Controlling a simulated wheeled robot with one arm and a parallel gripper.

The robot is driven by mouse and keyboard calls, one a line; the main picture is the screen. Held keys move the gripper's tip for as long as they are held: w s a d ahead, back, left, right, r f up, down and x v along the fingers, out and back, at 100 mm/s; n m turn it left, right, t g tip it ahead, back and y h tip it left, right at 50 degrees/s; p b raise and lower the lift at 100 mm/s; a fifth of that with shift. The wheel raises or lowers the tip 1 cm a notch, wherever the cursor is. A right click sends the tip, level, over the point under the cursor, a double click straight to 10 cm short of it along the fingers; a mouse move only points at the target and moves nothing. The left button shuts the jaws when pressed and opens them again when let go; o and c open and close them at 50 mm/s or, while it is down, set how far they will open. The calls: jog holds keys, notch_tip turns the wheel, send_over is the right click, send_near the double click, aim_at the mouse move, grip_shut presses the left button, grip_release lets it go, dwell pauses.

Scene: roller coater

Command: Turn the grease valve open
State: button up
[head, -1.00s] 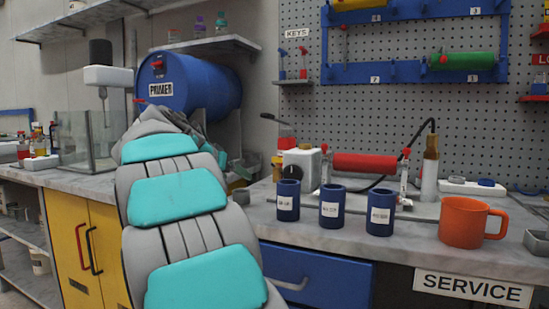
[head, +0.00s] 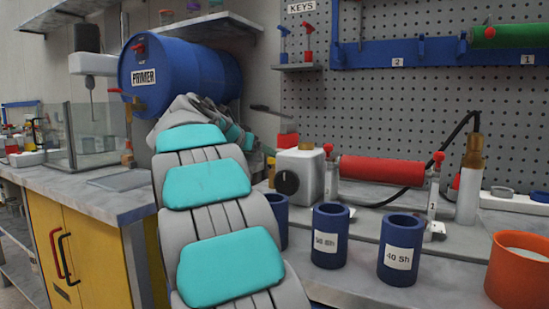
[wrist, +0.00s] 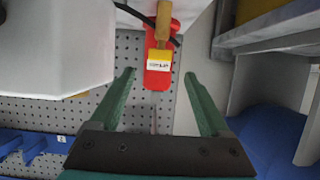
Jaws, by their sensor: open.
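In the wrist view a red fitting (wrist: 158,75) carries a yellow block (wrist: 158,57) with a white label too small to read and a brass-coloured stem (wrist: 163,22). It looks like the grease valve, but I cannot confirm this. My gripper (wrist: 160,73) is open, its two green fingers apart on either side of the fitting's lower end in the picture. I see no contact. In the head view my gripper's fingers (head: 234,131) are partly hidden behind my arm. A red block (head: 287,140) and a dark lever (head: 265,108) show just right of them.
A white box with a black knob (head: 300,175) stands close to the red block. It fills the wrist view's upper left (wrist: 55,45). The blue primer drum (head: 180,73) is left of my gripper, under a shelf (head: 190,28). Blue cups (head: 330,236) and an orange mug (head: 518,272) stand in front.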

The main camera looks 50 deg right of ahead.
aim_at(273, 159)
jog(key=p+x, duration=0.1)
jog(key=x, duration=0.6)
grip_shut()
dwell(0.6)
